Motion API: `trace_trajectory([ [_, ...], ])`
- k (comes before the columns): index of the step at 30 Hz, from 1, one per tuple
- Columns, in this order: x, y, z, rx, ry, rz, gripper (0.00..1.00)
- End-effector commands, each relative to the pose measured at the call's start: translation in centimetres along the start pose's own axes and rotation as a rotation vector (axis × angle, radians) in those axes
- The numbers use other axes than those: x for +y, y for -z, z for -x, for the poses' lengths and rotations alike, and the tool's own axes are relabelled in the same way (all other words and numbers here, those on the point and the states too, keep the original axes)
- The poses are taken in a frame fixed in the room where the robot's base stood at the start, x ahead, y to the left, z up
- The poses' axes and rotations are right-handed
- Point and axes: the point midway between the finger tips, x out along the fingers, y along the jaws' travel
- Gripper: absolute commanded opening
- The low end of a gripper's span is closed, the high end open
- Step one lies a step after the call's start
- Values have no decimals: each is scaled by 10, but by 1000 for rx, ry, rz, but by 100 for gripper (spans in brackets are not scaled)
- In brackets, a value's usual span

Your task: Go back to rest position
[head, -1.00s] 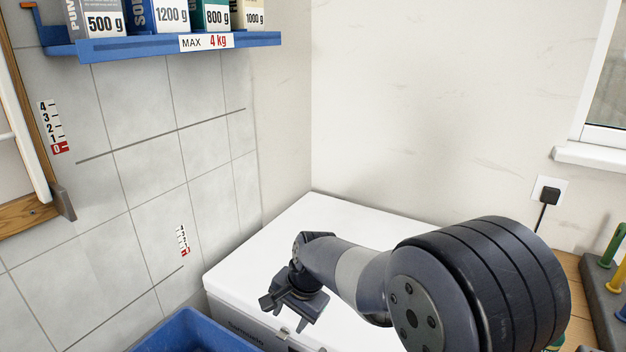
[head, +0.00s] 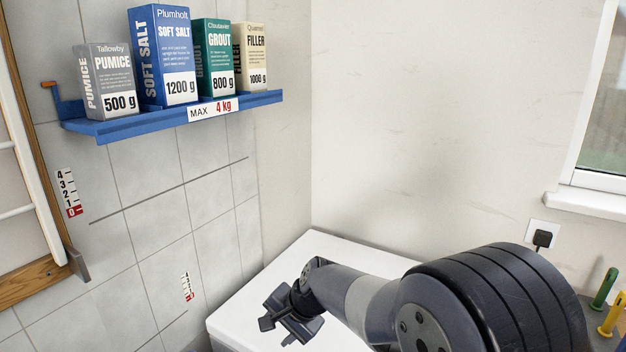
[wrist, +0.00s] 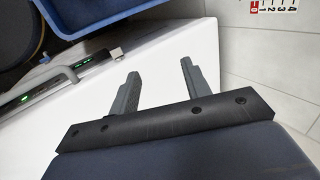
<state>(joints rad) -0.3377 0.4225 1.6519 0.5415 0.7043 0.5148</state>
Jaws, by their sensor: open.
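My gripper (head: 276,322) hangs over the front left part of a white chest-like box (head: 318,252) in the head view. In the wrist view my gripper (wrist: 160,82) shows two grey fingers spread apart with nothing between them. The white box top (wrist: 85,115) lies beneath the fingers there. My arm reaches in from the lower right of the head view.
A blue wall shelf (head: 170,120) marked MAX 4 kg holds several boxes at the upper left. A wooden-framed rack (head: 40,190) stands at the left edge. A socket with a black plug (head: 542,238) is at right. A blue bin (wrist: 90,12) shows in the wrist view.

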Motion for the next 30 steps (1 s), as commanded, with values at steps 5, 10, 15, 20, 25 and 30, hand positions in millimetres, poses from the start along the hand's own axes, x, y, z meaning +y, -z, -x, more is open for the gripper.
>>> trace_trajectory([
  [5, 18, -1, -32, -6, -6, -4, 45],
  [10, 25, -1, -47, -4, -4, -2, 45],
  [15, 27, -1, -52, -3, -4, -2, 45],
  [20, 27, -1, -52, -3, -3, -1, 45],
  [25, 27, -1, -51, -3, -3, -2, 45],
  [30, 33, -3, -47, -6, -6, -4, 45],
])
